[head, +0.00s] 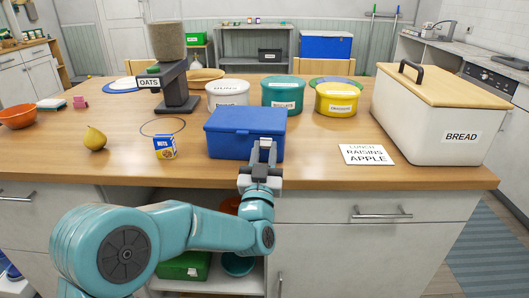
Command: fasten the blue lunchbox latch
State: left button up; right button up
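The blue lunchbox (225,132) stands on the wooden counter near its front edge, with its lid down. My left gripper (264,153) is at the right part of the lunchbox's front face, pointing away from me. It hides the box front there, and a small light grey piece shows at its tips, perhaps the latch. I cannot tell whether the fingers touch it or how far apart they are. My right gripper is not in view.
A note card (367,154) lies right of the lunchbox, before the cream bread box (430,125). A small blue-and-yellow box (164,147) and a pear (95,139) stand left. White (227,94), teal (282,95) and yellow (338,100) tubs stand behind.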

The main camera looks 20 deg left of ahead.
aim_at(265, 145)
pick_arm(q)
jog(key=shift+c, duration=0.7)
jog(key=shift+r+g+p, duration=0.3)
jog(key=shift+r+p, duration=0.15)
jog(key=shift+p, duration=0.3)
jog(key=g+p, duration=0.1)
jog(key=p, duration=0.2)
jog(key=w+r+g+p, duration=0.1)
jog(key=g+p, duration=0.1)
jog(key=p, duration=0.1)
jog(key=r+g+h+p, duration=0.1)
jog(key=p, duration=0.2)
jog(key=shift+w+a+g+p, duration=0.1)
jog(key=shift+w+g+p, duration=0.1)
jog(key=shift+g+p, duration=0.15)
jog(key=shift+w+f+g+p, duration=0.15)
jog(key=shift+g+p, duration=0.2)
jog(key=shift+p, duration=0.2)
jog(key=o, duration=1.1)
jog(key=shift+c, duration=0.2)
